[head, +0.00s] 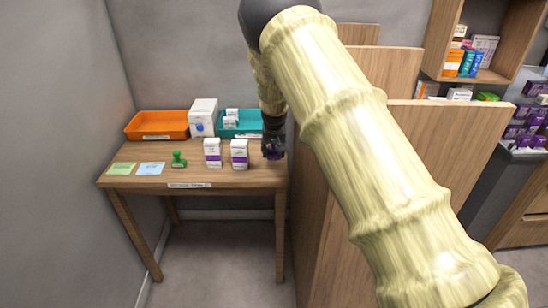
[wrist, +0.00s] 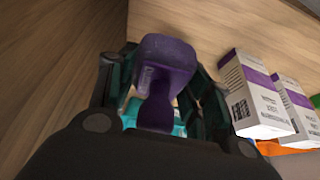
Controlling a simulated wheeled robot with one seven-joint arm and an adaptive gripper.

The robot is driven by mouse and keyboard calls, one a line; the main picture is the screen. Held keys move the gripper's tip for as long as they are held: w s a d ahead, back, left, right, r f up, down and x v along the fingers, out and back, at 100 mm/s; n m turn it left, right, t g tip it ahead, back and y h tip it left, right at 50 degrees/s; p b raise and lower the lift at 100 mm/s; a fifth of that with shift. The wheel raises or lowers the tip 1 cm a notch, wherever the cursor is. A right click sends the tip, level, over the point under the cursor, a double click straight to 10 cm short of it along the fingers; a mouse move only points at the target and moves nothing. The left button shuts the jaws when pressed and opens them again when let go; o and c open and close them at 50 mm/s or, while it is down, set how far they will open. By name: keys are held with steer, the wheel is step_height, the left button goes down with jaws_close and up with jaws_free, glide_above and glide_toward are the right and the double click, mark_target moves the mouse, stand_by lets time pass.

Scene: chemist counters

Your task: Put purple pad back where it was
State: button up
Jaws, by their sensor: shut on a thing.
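The purple pad (wrist: 165,65) is a purple stamp-like piece with a rounded block and a narrower neck. My gripper (wrist: 160,90) is shut on it, with a finger on each side in the wrist view. In the head view my gripper (head: 273,140) is at the right end of the small wooden table, and the purple pad (head: 273,151) shows at its tip. I cannot tell whether the pad touches the tabletop. A green stamp (head: 179,159) stands upright on the table, left of two white and purple boxes.
White and purple boxes (head: 212,153) (head: 239,154) stand just left of my gripper. An orange tray (head: 158,124), a white box (head: 203,118) and a teal tray (head: 240,124) are at the back. Green and blue notes (head: 121,168) lie at left. A wooden partition (head: 310,220) borders the table's right side.

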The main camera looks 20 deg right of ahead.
glide_above(273, 166)
step_height(273, 166, down, 4)
steer(key=shift+w+f+p, duration=0.15)
steer(key=shift+f+p, duration=0.1)
steer(key=shift+p, duration=0.1)
steer(key=shift+f, duration=0.35)
steer(key=shift+s, duration=0.35)
steer(key=shift+w+f, duration=0.1)
steer(key=shift+f, duration=0.05)
steer(key=o, duration=1.1)
steer(key=shift+w+f, duration=0.1)
steer(key=shift+f, duration=0.05)
steer(key=shift+c, duration=0.2)
steer(key=shift+o, duration=0.3)
steer(key=shift+b+v, duration=1.05)
steer(key=shift+v, duration=5.1)
steer(key=shift+w, duration=0.1)
